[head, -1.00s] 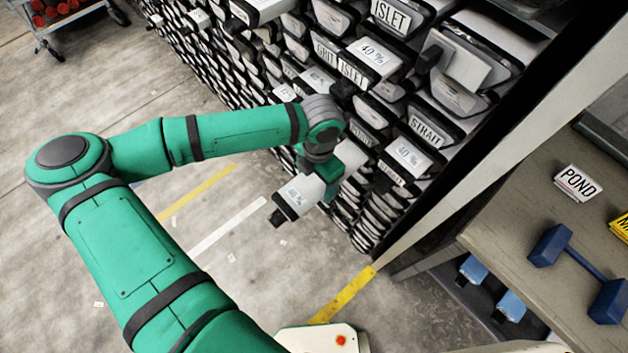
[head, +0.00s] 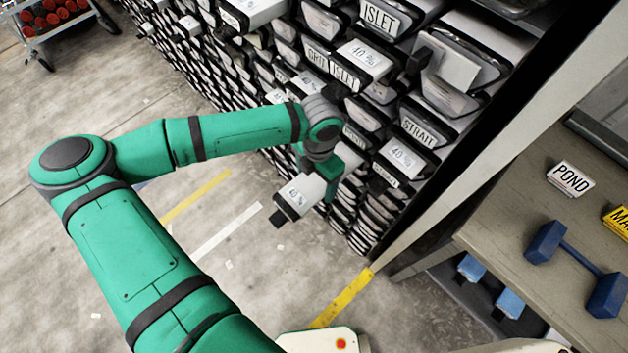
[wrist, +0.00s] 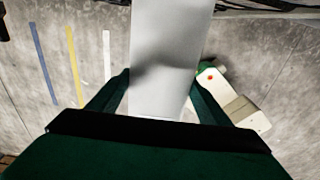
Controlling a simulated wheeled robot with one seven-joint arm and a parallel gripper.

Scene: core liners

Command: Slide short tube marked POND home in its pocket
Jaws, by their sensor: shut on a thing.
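My gripper (head: 330,180) is shut on a short pale grey tube (head: 302,192) with a black end and a "40 %" label, low in front of the rack. The tube sticks out from the rack face; whether its far end is inside a pocket is hidden by my gripper and wrist. In the wrist view, the tube (wrist: 168,60) runs between the two green fingers of my gripper (wrist: 155,100). No POND mark is readable on the held tube. A white plate marked POND (head: 571,180) lies on the bench at the right.
The rack (head: 395,100) is full of tubes, several sticking out, with labels such as ISLET and STRAIT. The bench (head: 500,215) holds a blue dumbbell-shaped tool (head: 575,265) and a yellow plate (head: 618,220). A cart (head: 60,25) stands far left. The floor left of the rack is open.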

